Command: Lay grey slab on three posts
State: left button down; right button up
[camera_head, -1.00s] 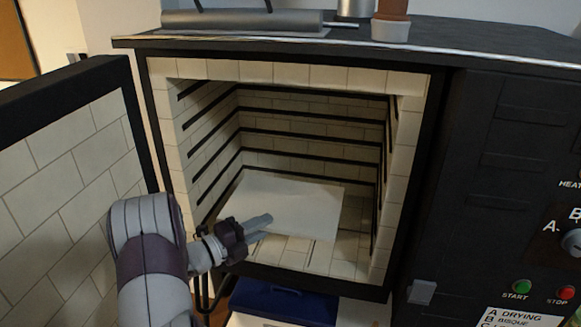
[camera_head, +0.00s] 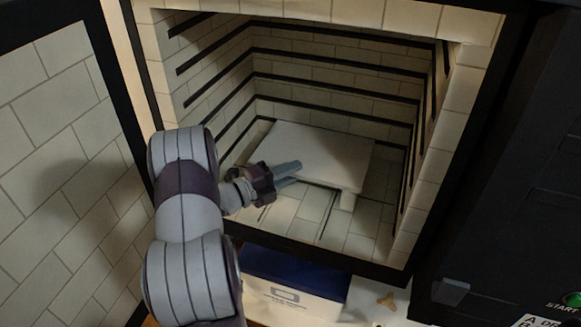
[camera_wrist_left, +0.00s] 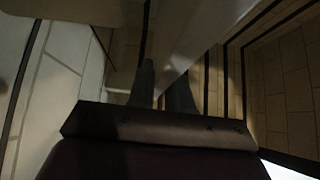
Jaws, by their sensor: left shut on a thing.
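The slab (camera_head: 325,150), pale grey to white, lies about level inside the kiln chamber, above the brick floor. One post (camera_head: 348,200) shows under its front right corner; whether they touch is hard to tell, and any other posts are hidden beneath the slab. My left gripper (camera_head: 294,170) reaches in through the kiln opening and is shut on the slab's front left edge. In the left wrist view the slab (camera_wrist_left: 190,40) runs between the two fingers (camera_wrist_left: 163,88). My right gripper is not in view.
The kiln chamber's brick walls (camera_head: 335,62) carry dark grooves. The open kiln door (camera_head: 60,150) stands at the left. A blue-lidded box (camera_head: 290,285) sits below the opening. A small tan piece (camera_head: 386,300) lies right of it. Bare floor shows at the chamber's front.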

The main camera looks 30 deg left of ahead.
pick_arm(q)
jog(key=shift+f, duration=0.45)
jog(key=shift+f+b, duration=0.6)
jog(key=shift+b, duration=0.1)
jog(key=c, duration=1)
grip_release()
jog(key=shift+o, duration=0.2)
jog(key=shift+f, duration=0.1)
